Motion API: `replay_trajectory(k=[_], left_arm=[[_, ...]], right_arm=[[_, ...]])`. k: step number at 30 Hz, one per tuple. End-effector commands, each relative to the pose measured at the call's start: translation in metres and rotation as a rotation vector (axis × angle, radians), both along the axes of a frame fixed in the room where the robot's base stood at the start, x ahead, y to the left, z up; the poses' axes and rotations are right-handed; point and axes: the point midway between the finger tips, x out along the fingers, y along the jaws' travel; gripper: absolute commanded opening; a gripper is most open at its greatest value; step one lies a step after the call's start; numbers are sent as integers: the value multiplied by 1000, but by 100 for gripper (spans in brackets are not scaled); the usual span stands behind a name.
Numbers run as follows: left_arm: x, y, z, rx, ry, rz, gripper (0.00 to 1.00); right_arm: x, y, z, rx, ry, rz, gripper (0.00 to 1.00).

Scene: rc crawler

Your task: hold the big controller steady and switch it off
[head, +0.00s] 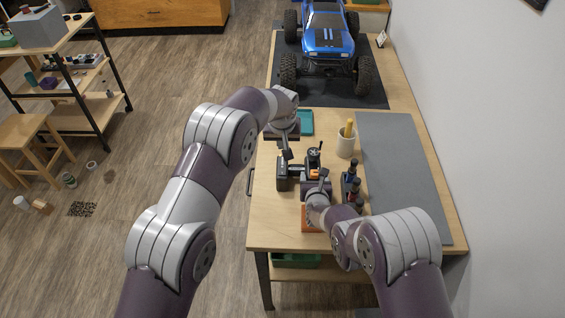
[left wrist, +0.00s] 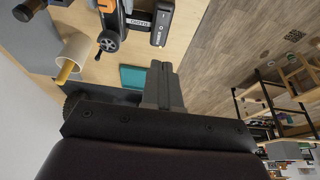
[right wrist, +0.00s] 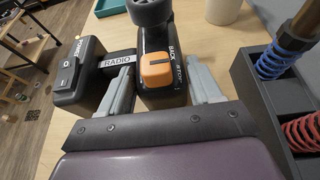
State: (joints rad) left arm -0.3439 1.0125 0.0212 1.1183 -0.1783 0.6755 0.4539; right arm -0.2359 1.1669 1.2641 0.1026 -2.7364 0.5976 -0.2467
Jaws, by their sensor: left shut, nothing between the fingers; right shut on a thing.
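The big controller (head: 285,184) is black and stands on the workbench. In the right wrist view its grip, with an orange part (right wrist: 157,70), is between the fingers of my right gripper (right wrist: 163,88), which is shut on it. A RADIO strap (right wrist: 118,61) joins it to a box marked POWER (right wrist: 88,85) with a rocker switch (right wrist: 67,75) on it. I cannot tell which way the switch is tipped. My left gripper (head: 287,155) is shut and empty, above and apart from the controller. The left wrist view shows its closed fingers (left wrist: 161,82) and the controller's POWER box (left wrist: 163,20) beyond them.
A white cup with a yellow handle (head: 346,141) stands behind the controller. A black holder with coil-spring shocks (head: 352,187) is to its right. A teal tray (head: 306,122), a grey mat (head: 400,165) and a blue crawler truck (head: 327,45) are also on the bench.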

Motion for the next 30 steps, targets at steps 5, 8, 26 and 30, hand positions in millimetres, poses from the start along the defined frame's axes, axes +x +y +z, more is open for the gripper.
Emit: replay_trajectory(k=[5, 8, 26, 30], left_arm=[[2, 0, -6, -1, 1, 3, 0], [7, 0, -21, -1, 3, 3, 0], [37, 0, -127, -2, 2, 5, 0], [38, 0, -133, -3, 0, 4, 0]], right_arm=[[0, 0, 0, 1, -1, 0, 19], [0, 0, 0, 1, -1, 0, 19], [0, 0, 1, 1, -1, 0, 19], [0, 0, 1, 1, -1, 0, 19]])
